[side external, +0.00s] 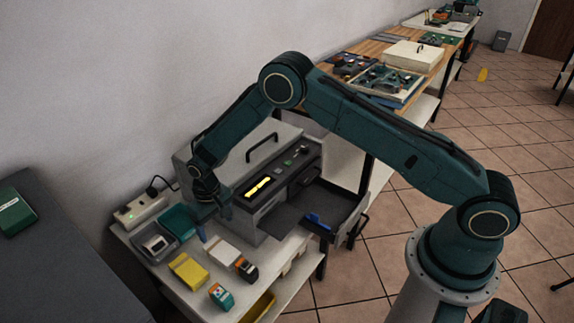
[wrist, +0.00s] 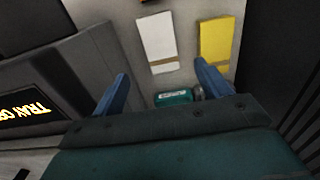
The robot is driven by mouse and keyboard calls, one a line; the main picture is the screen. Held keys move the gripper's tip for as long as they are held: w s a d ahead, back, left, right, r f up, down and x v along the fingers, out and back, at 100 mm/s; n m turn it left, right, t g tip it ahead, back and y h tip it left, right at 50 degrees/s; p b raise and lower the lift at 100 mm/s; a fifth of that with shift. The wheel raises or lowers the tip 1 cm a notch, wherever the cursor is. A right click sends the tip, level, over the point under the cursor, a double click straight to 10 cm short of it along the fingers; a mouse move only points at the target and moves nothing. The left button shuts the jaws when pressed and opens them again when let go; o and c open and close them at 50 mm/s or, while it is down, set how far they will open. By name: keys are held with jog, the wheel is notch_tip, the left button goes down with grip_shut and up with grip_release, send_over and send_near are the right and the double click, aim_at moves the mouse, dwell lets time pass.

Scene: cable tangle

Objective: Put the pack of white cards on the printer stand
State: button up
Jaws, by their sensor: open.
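The white card pack (side external: 224,252) lies flat on the white-topped stand (side external: 150,277) that bears the grey printer (side external: 262,190). In the wrist view the white pack (wrist: 157,38) has a tan band near its lower end and lies ahead of my fingers, left of a yellow pack (wrist: 215,40). My gripper (wrist: 162,72) is open, with its blue fingers wide apart and no card pack between them. In the side view my gripper (side external: 205,225) hangs beside the printer, behind the white pack. Its fingers are partly hidden there.
The yellow pack (side external: 188,270), a dark box (side external: 246,268) and a teal-orange box (side external: 221,296) lie near the white pack. A grey tray (side external: 156,243) and a power strip (side external: 140,209) are at the left. The printer's open drawer (side external: 310,208) juts out right.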

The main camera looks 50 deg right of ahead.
jog(key=shift+r, duration=0.35)
jog(key=shift+r, duration=0.1)
dwell(0.3)
jog(key=s+d+r+t, duration=0.1)
jog(key=s+d+r, duration=0.25)
jog(key=r, duration=0.65)
jog(key=s+d+r+t, duration=0.15)
jog(key=s+r, duration=0.25)
jog(key=r, duration=0.6)
jog(key=s+d+r, duration=0.3)
jog(key=r, duration=0.7)
jog(key=s+d+r+t, duration=0.1)
jog(key=s+r, duration=0.1)
jog(key=s, duration=0.6)
jog(key=s+d+r+t, duration=0.1)
jog(key=s+d+r, duration=0.1)
jog(key=s, duration=0.6)
jog(key=s+d+r+t, duration=0.1)
jog(key=s+d+r, duration=0.1)
jog(key=s, duration=0.7)
jog(key=shift+r, duration=0.25)
